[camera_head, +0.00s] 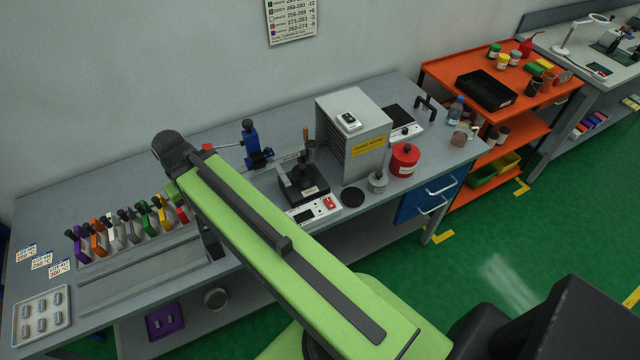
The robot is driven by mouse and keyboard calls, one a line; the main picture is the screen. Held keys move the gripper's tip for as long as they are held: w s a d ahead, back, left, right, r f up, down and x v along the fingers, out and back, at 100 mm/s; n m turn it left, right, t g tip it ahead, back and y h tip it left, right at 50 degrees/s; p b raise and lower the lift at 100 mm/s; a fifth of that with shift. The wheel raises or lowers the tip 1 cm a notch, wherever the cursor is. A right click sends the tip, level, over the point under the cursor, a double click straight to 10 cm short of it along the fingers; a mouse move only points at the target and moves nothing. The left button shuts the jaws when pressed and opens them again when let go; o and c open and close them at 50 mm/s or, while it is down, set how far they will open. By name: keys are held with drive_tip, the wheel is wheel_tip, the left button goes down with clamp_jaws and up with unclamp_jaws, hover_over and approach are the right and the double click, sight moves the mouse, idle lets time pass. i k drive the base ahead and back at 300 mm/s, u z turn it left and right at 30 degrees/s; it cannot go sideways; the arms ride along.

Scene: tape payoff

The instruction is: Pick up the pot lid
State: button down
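I cannot say for certain which thing is the pot lid. A flat dark disc (353,197) lies on the grey workbench, right of a small heater unit (314,210) with a display. A small grey metal pot (377,182) with a knob on top stands just right of the disc. A black square pot or block (303,184) with a handle sits behind the heater's front panel. My green arm crosses the middle of the picture, left of these things. A dark part at the arm's far end (211,240) shows near the bench; its fingers are hidden behind the arm.
A grey cabinet box (355,135) stands behind the disc, and a red can (404,159) stands to its right. A row of coloured-handled tools (122,228) is at left. An orange cart (540,95) is at right. The green floor in front is mostly clear.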

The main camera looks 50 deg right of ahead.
sight(301, 172)
drive_tip(key=u, duration=1.05)
drive_tip(key=k, duration=0.1)
drive_tip(key=z, duration=2.6)
drive_tip(key=k, duration=0.6)
drive_tip(key=u, duration=0.35)
drive_tip(key=i, duration=1)
drive_tip(key=u, duration=0.1)
